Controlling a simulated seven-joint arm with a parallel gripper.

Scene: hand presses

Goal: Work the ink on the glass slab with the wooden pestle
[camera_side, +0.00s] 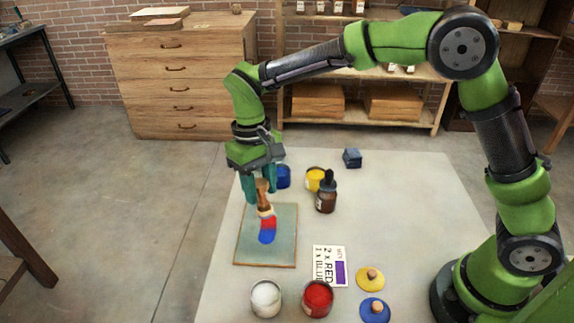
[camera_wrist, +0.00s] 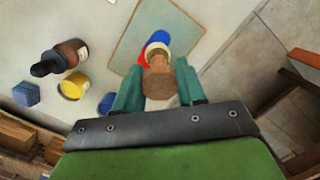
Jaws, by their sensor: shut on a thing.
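My gripper (camera_side: 259,187) is shut on the wooden pestle (camera_side: 265,203), and its teal fingers hold the pestle's upper part. The pestle stands slightly tilted over the glass slab (camera_side: 250,249), its pale foot at the ink. The ink (camera_side: 267,229) is a patch of red above blue on the slab, the two colours still distinct. In the wrist view the gripper (camera_wrist: 157,93) holds the pestle (camera_wrist: 159,82) from above. The slab (camera_wrist: 147,26) lies beyond it, with blue and red ink (camera_wrist: 157,39) beside the pestle's foot. Whether the pestle touches the slab is unclear.
Open white (camera_side: 266,297) and red (camera_side: 317,297) ink tins stand at the front. Blue (camera_side: 283,176) and yellow (camera_side: 315,178) tins, a brown dropper bottle (camera_side: 326,197) and a blue block (camera_side: 352,158) stand behind. A recipe card (camera_side: 330,266) and lids (camera_side: 370,278) lie right.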

